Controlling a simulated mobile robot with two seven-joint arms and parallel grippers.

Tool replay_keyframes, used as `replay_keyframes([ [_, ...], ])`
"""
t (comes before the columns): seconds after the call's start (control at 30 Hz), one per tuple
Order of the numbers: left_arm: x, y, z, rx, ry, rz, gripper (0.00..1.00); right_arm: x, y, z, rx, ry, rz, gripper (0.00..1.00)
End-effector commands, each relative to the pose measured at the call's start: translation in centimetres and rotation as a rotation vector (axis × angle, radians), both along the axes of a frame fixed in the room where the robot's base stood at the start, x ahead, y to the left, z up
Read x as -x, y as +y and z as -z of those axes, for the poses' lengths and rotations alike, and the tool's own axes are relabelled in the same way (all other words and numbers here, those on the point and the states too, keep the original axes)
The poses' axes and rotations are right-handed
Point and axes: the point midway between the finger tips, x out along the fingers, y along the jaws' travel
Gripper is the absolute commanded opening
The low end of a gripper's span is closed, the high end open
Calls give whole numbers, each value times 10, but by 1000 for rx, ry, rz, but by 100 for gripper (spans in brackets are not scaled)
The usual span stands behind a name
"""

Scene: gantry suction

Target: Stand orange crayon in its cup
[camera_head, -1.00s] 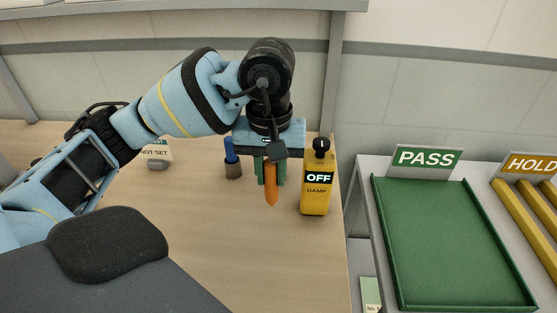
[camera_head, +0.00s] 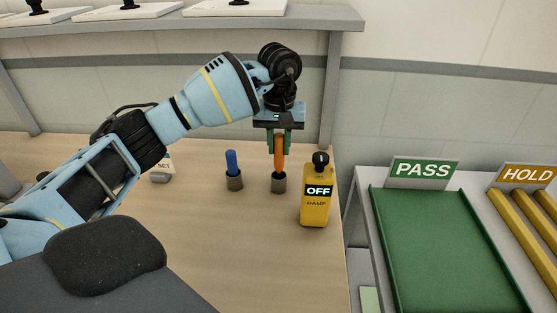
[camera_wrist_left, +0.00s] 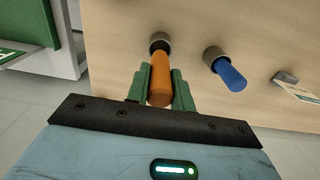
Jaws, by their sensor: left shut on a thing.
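The orange crayon (camera_head: 279,155) is upright between the green fingers of my left gripper (camera_head: 279,143), which is shut on it. Its lower end meets the mouth of a small grey cup (camera_head: 279,184) on the table; how deep it sits cannot be told. In the left wrist view the orange crayon (camera_wrist_left: 159,84) runs from the left gripper (camera_wrist_left: 160,90) to the grey cup (camera_wrist_left: 159,42). My right gripper is not in view.
A blue crayon (camera_head: 232,161) stands in another grey cup (camera_head: 235,181) to the left. A green PASS tray (camera_head: 379,230) is farther right. The front of the table (camera_head: 240,240) is clear.

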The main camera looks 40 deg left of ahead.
Motion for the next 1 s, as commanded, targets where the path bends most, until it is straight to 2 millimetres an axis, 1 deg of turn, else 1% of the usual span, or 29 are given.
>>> replay_keyframes([
  [0.1,0,0,5,0,-4,-1,0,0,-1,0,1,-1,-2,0],
  [0.27,0,0,8,0,-4,-1,0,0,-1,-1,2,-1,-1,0],
  [0.37,1,0,19,0,0,-1,0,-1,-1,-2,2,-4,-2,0],
  [0.5,1,0,40,0,-1,-1,0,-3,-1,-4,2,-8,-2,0],
  [0.6,1,0,49,1,-3,-1,0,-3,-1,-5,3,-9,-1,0],
  [1.0,0,0,55,0,-4,-1,0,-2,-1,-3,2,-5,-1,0],
])
